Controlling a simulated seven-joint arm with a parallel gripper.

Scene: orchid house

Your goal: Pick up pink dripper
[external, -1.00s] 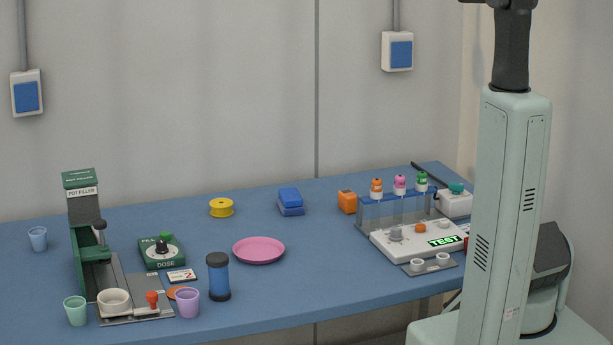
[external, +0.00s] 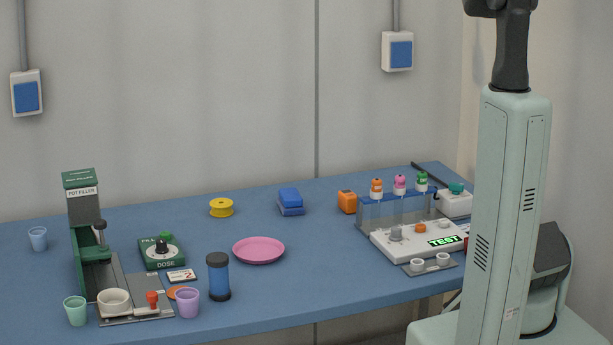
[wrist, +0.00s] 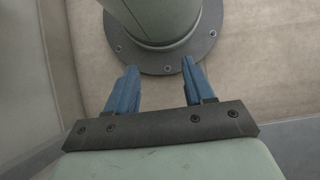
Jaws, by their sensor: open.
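The pink dripper (external: 400,184) stands upright in the clear-tubed rack (external: 366,212) at the right of the blue table. An orange dripper (external: 376,188) is to its left and a green dripper (external: 421,182) to its right in the same rack. My gripper (wrist: 158,78) shows only in the wrist view, with its two blue fingers apart and nothing between them. It is away from the table and faces a round dark flange on my own base. The external view does not show the gripper.
A white tester (external: 445,240) reading "TEST" stands in front of the rack. An orange block (external: 347,202) is left of it, and a white box with a green knob (external: 455,203) right. A pink plate (external: 258,250) lies mid-table. A pot filler (external: 82,215) and cups stand left.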

